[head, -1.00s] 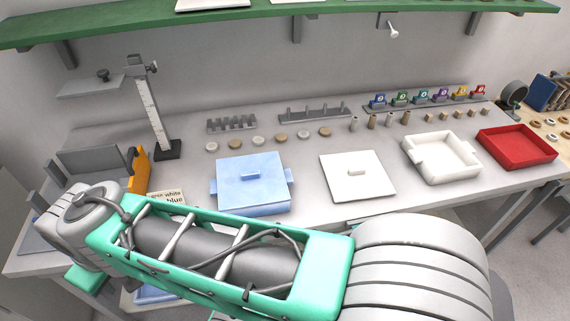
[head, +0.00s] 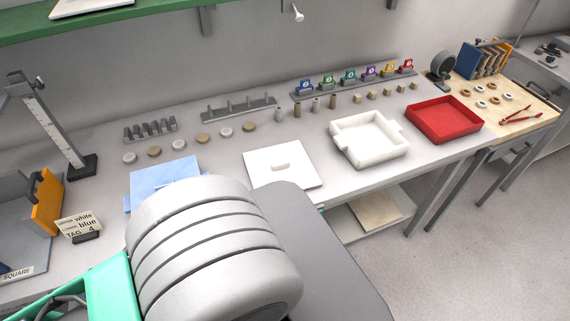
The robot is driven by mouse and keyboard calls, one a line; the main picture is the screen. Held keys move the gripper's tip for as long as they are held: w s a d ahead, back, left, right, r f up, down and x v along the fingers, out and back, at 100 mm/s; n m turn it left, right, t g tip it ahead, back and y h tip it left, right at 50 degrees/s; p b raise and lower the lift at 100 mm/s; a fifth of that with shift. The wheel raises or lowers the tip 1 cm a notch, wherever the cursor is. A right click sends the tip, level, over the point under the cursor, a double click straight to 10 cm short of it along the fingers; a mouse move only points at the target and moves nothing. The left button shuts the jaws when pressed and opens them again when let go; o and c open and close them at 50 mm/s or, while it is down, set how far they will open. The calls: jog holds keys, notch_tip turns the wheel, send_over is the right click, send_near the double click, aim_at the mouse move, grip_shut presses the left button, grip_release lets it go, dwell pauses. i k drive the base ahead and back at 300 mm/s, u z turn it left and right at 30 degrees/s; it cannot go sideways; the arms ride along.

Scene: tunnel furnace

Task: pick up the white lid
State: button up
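The white lid (head: 298,174) is a flat square plate with a small raised handle on top. It lies flat on the grey bench in the head view, near the front edge. The white box (head: 346,146), open with a handle on each side, stands apart to the right of the lid. The blue lid (head: 160,172) lies to the left, partly hidden behind my arm. My arm fills the lower left of the picture. My gripper is not in the picture.
A red tray (head: 468,132) stands to the right of the white box. Round discs, small pegs and a rack of numbered tags (head: 350,84) line the back of the bench. A tall gauge stand (head: 52,128) and a sign card (head: 80,224) are at left.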

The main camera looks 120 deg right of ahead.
aim_at(280, 167)
jog(key=u, duration=0.05)
jog(key=k, duration=1)
jog(key=z, duration=1.2)
